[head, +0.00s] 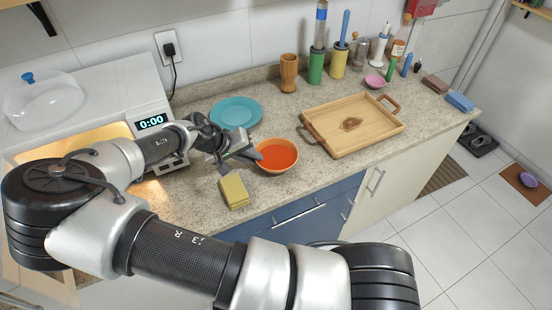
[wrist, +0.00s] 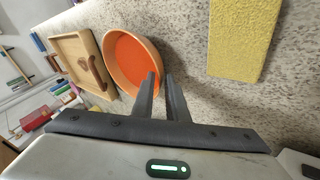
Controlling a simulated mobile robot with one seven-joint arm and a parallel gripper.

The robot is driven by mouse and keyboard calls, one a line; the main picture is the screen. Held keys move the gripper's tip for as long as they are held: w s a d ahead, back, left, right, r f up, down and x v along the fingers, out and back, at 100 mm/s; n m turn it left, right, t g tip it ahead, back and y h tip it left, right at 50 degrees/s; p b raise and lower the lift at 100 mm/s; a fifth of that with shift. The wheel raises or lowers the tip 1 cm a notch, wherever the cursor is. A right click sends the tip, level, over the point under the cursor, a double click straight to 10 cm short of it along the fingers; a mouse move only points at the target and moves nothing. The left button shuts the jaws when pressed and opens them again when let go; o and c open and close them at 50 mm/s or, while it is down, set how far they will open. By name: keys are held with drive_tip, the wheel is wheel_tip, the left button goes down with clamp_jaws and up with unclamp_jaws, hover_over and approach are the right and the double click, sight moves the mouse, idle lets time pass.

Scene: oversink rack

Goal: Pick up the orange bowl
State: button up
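The orange bowl (head: 277,157) stands upright on the speckled counter, with a bright orange inside and a paler outside. In the wrist view the bowl (wrist: 128,60) lies just beyond my fingers. My gripper (head: 252,156) is low at the bowl's left side. In the wrist view my gripper (wrist: 161,76) has its fingertips a narrow gap apart. The left fingertip overlaps the bowl's near rim in the picture and the right one shows outside it. Contact with the rim cannot be made out.
A yellow sponge (head: 234,191) lies close in front of my gripper. A teal plate (head: 236,113) is behind it. A wooden tray (head: 372,142) stands right of the bowl. A microwave (head: 88,106) is at the left. Several utensils and bottles line the back wall.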

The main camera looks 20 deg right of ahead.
sight(276, 160)
drive_tip(key=x, duration=0.3)
drive_tip(key=shift+w+f, duration=0.1)
drive_tip(key=shift+f, duration=0.05)
drive_tip(key=shift+c, duration=0.3)
clamp_jaws()
